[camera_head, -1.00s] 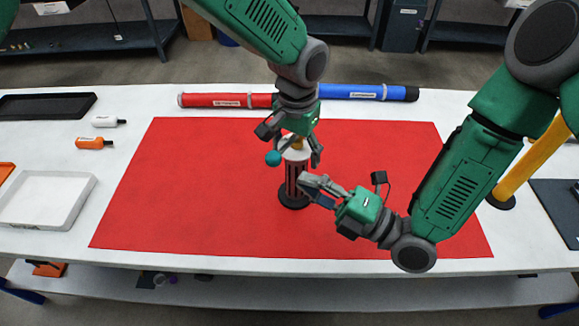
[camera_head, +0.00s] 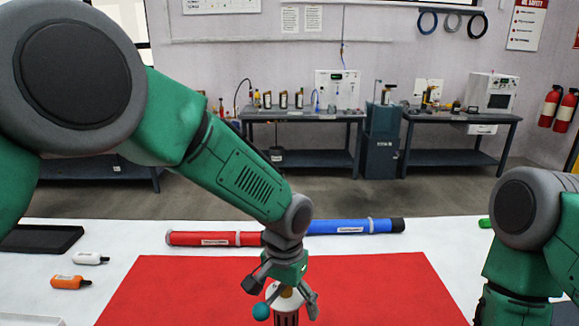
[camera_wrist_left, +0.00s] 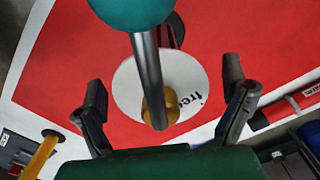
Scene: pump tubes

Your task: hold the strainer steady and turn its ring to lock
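The strainer stands on the red mat (camera_head: 370,290). Its white top (camera_head: 272,294) shows low in the head view, with the striped body just below, cut off by the frame edge. In the left wrist view the white disc (camera_wrist_left: 127,88) has lettering, a brass hub (camera_wrist_left: 172,106) and a grey lever (camera_wrist_left: 148,75) ending in a teal ball (camera_head: 261,311). My left gripper (camera_head: 283,292) is above the top, its fingers spread either side of the disc; in the wrist view (camera_wrist_left: 165,85) both stand clear of it. My right gripper is below the head view.
A red tube (camera_head: 215,239) and a blue tube (camera_head: 350,227) lie behind the mat. White (camera_head: 88,259) and orange (camera_head: 67,282) bottles and a black tray (camera_head: 38,239) are at left. My right arm fills the right edge. Benches stand farther back.

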